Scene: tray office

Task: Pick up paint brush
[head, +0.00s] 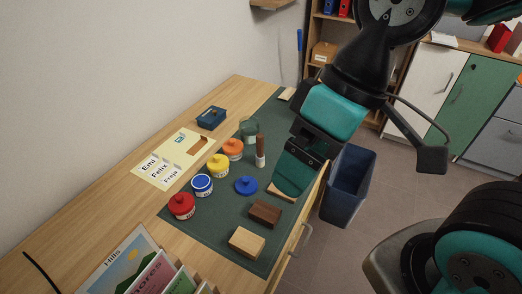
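I cannot make out a paint brush for certain. My gripper (284,186) hangs over the right edge of the green mat (225,215), pointing down and left. Its teal and black body hides part of the mat, and I cannot tell whether it is open or shut. A thin pale wooden thing (281,194) shows at its tip; it is mostly hidden, so I cannot tell what it is or whether it is held. A slim upright thing with a brown top and pale lower part (260,151) stands on the mat to the left of my gripper.
Red (181,206), blue-and-white (202,185), yellow (218,166) and orange (232,149) jars stand left. A blue lid (246,186), dark block (265,212) and pale block (247,242) lie nearer. A green glass (249,130) stands behind; a blue bin (348,185) is right.

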